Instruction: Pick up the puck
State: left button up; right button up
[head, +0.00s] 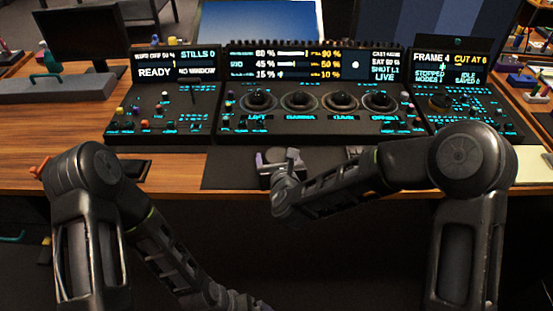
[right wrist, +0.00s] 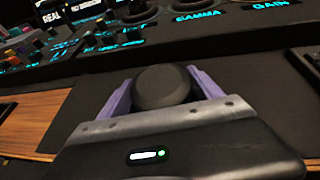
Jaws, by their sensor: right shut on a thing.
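The puck (right wrist: 163,87) is a dark, round, smooth-edged piece in the right wrist view. My right gripper (right wrist: 160,90) has purple fingers, one on each side of the puck, and is shut on it. In the head view the right gripper (head: 277,158) is over the dark mat in front of the middle panel, and I cannot clearly make out the puck there. I cannot tell whether the puck touches the mat or is held just above it. My left gripper (head: 240,301) is low at the bottom edge, partly cut off, with its fingers not readable.
The control panel (head: 310,124) with its row of trackballs stands just behind the right gripper. A dark mat (head: 222,172) lies in front of it. Bare wood (head: 60,180) is to the left, with a small dark pad (head: 134,170) near the edge.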

aim_at(276, 156)
jog(key=shift+r, duration=0.1)
notch_tip(276, 156, up, 10)
jog(key=shift+p, duration=0.4)
pick_arm(q)
jog(key=shift+r, duration=0.35)
notch_tip(276, 156, down, 11)
jog(key=b, duration=1.1)
pick_arm(e)
notch_tip(276, 156, down, 10)
jog(key=shift+r, duration=0.25)
pick_arm(q)
jog(key=shift+f+b, duration=0.45)
jog(key=shift+b, duration=0.05)
pick_arm(e)
jog(key=shift+f, duration=0.35)
pick_arm(q)
grip_shut()
dwell(1.0)
pick_arm(e)
jog(key=shift+f, duration=0.1)
dwell(0.5)
